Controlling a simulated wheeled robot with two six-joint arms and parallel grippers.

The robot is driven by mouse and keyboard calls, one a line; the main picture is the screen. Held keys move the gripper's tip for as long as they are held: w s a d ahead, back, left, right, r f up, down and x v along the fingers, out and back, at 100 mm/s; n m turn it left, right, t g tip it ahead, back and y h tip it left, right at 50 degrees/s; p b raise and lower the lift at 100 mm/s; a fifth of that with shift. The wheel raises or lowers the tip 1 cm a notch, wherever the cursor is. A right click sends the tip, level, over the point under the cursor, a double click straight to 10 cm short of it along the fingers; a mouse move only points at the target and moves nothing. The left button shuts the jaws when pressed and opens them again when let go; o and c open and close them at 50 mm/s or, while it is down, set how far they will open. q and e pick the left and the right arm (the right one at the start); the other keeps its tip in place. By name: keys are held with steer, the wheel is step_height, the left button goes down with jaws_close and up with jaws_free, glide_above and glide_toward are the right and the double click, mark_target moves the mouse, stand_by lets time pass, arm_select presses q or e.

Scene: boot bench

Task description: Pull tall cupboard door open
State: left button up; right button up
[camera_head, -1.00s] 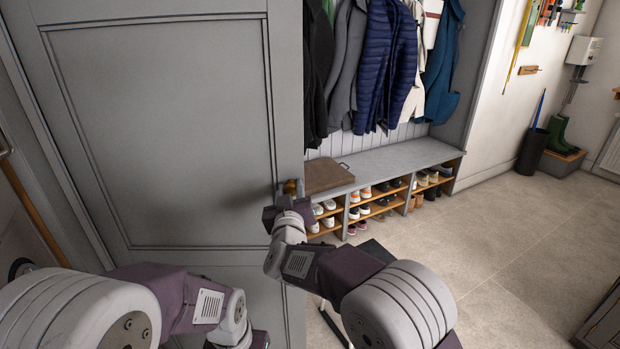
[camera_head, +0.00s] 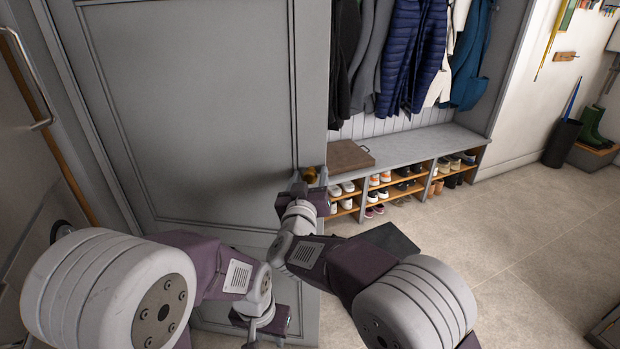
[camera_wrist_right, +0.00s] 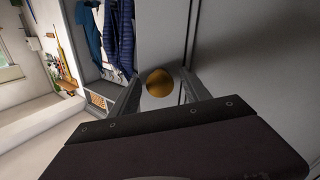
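The tall grey cupboard door (camera_head: 200,110) fills the left of the head view and looks closed. Its round brass knob (camera_head: 310,175) is near the door's right edge. My right gripper (camera_head: 308,180) is at the knob. In the right wrist view the knob (camera_wrist_right: 160,83) lies between the two spread fingers of the right gripper (camera_wrist_right: 160,80), with a gap visible on each side. I cannot tell whether the fingers touch it. My left gripper (camera_head: 265,335) is low in front of the door, away from the knob; its fingers are mostly hidden.
A metal rail handle (camera_head: 40,90) is at the far left. The tiled floor (camera_head: 500,240) to the right is mostly clear.

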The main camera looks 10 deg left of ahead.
steer(key=shift+f, duration=0.1)
steer(key=shift+f+b, duration=0.1)
steer(key=shift+b, duration=0.2)
steer(key=s+d+b, duration=0.1)
steer(key=s+b, duration=0.8)
steer(key=b, duration=0.6)
